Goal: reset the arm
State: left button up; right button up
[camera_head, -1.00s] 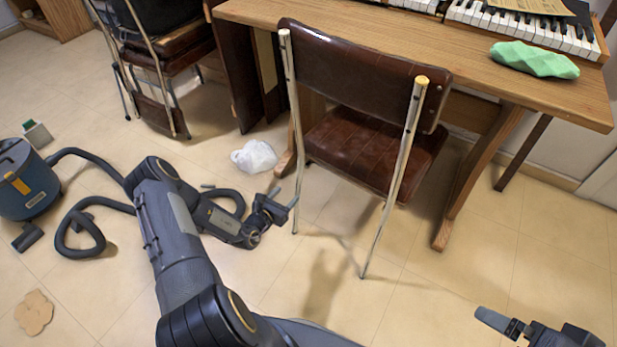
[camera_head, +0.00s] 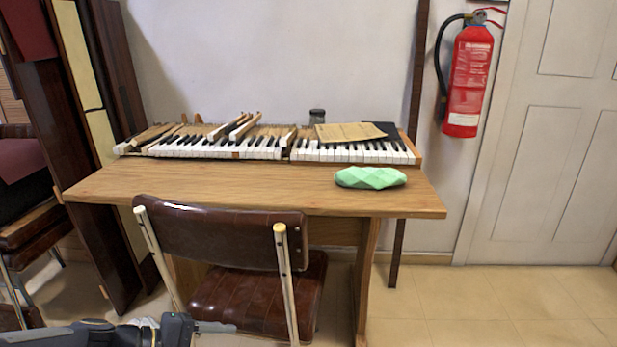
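My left gripper (camera_head: 212,327) shows at the bottom left of the head view, in front of the brown chair (camera_head: 220,233). One finger points to the right; the rest is cut off or hidden, so I cannot tell whether it is open. My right gripper is out of view. The piano keys (camera_head: 350,153) lie in two sections on the wooden desk (camera_head: 200,187). Several loose wooden pieces (camera_head: 238,127) rest on the left section. A green faceted object (camera_head: 370,178) lies near the desk's right front.
The brown chair with metal posts stands close against the desk front. A paper (camera_head: 350,132) and a small dark jar (camera_head: 317,116) are at the back of the keys. A red fire extinguisher (camera_head: 469,80) hangs beside a white door (camera_head: 560,150). The floor at right is clear.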

pick_arm(q)
jog(key=s+a+r+m+y, duration=0.15)
jog(key=s+m+y, duration=0.25)
jog(key=s, duration=0.4)
jog(key=s+a+r+m+y, duration=0.1)
jog(key=s+a+m+y, duration=0.15)
jog(key=s+m, duration=0.45)
notch_tip(320, 180, up, 30)
jog(key=s+n+y+p, duration=0.1)
jog(key=s+n+p, duration=0.1)
jog(key=p, duration=2.8)
jog(key=shift+p, duration=0.3)
